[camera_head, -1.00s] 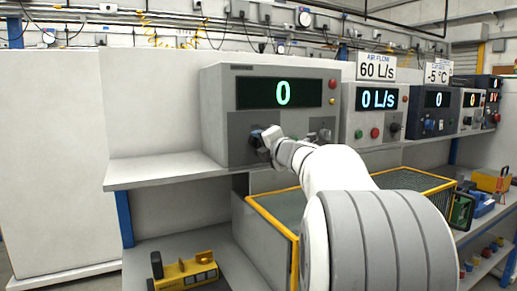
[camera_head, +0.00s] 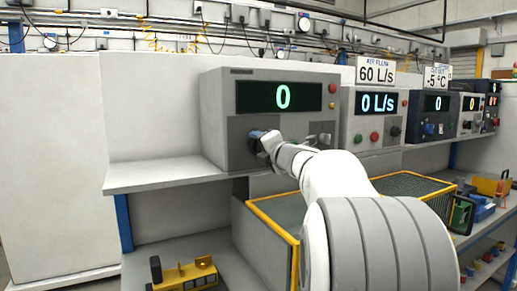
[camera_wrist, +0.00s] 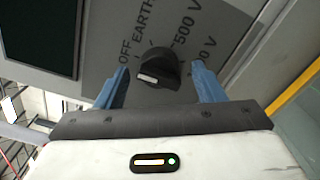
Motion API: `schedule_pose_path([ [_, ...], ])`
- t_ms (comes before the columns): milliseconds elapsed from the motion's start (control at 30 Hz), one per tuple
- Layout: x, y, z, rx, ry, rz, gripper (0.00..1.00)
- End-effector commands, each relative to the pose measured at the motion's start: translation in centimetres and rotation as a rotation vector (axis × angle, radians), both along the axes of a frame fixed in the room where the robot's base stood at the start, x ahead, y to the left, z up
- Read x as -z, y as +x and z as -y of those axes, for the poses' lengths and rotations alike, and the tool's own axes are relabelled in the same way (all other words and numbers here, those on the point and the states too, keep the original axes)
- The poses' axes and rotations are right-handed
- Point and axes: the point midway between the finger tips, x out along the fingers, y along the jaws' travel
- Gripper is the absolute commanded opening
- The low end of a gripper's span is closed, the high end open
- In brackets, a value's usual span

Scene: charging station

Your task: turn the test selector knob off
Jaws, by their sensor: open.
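The test selector knob (camera_wrist: 158,68) is black with a white pointer mark and sits on a grey panel in the wrist view. Labels OFF, EARTH, 500 V and a partly hidden voltage fan around it. The white mark is on the knob's left part, on the side of OFF; I cannot tell exactly which label it lines up with. My gripper (camera_wrist: 160,72) is open, with one blue finger on each side of the knob and gaps visible between. In the head view my gripper (camera_head: 262,138) is at the lower left of the tester front (camera_head: 290,75), largely hiding the knob.
The tester's display (camera_head: 279,96) reads 0. It stands on a grey shelf (camera_head: 160,176). Another unit reading 0 L/s (camera_head: 376,103) is to its right. Below are a yellow-rimmed bin (camera_head: 272,222) and a yellow tool (camera_head: 190,277).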

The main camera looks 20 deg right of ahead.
Motion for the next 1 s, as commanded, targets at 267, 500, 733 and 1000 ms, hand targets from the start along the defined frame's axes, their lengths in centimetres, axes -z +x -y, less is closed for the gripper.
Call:
schedule_pose_path([
  [267,-0.1,-1.1,0.1,0.002,0.0,0.001,0.63],
  [500,-0.1,-5.2,0.2,0.003,-0.001,0.001,0.63],
  [733,0.0,-7.6,0.3,0.002,-0.001,0.001,0.63],
  [1000,0.0,-7.8,0.3,0.0,0.0,0.0,0.63],
])
